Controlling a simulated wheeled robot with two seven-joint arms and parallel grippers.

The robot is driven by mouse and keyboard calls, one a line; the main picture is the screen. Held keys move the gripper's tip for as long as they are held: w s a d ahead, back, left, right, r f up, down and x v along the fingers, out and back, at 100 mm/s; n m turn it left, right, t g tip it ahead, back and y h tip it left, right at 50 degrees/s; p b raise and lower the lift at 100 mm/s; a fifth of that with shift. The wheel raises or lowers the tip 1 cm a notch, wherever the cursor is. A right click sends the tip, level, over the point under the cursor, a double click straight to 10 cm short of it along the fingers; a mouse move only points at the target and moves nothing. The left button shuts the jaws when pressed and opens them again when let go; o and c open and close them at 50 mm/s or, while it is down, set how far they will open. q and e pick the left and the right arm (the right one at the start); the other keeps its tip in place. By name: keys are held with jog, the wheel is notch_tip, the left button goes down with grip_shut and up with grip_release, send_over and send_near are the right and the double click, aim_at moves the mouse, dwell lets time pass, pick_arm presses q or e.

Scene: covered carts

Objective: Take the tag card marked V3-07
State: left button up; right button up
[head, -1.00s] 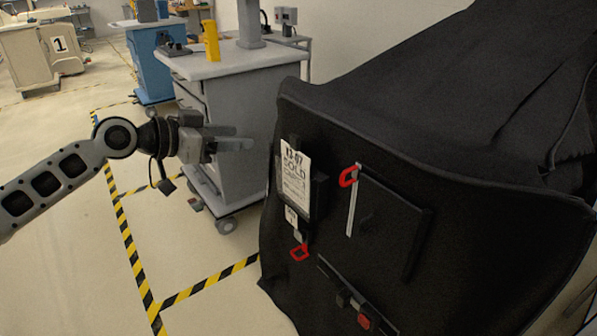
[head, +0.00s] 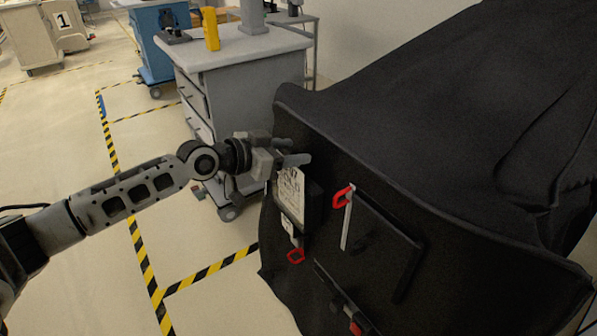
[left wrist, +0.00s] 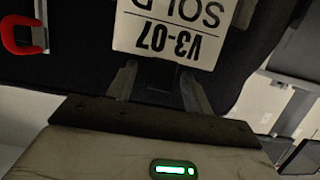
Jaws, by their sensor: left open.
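The white tag card (head: 291,192) hangs on the black cover's front face in the head view, partly behind my gripper. In the left wrist view the card (left wrist: 168,32) shows upside down and reads V3-07 and SOLD. My left gripper (head: 297,150) is at the card's top edge in the head view. In the left wrist view its two fingers (left wrist: 160,85) are open and apart, pointing at the card's marked end, with dark material between them. I cannot tell whether they touch the card. My right gripper is not in view.
The black cover (head: 400,110) fills the right side. It carries a red clip (head: 342,197), a flat black pocket (head: 383,245) and a lower red clip (head: 296,256). A grey cart (head: 240,48) with a yellow object (head: 210,28) stands behind. Open floor lies at left.

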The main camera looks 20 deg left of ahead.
pick_arm(q)
jog(key=shift+w, duration=0.15)
jog(key=shift+c, duration=0.3)
grip_shut()
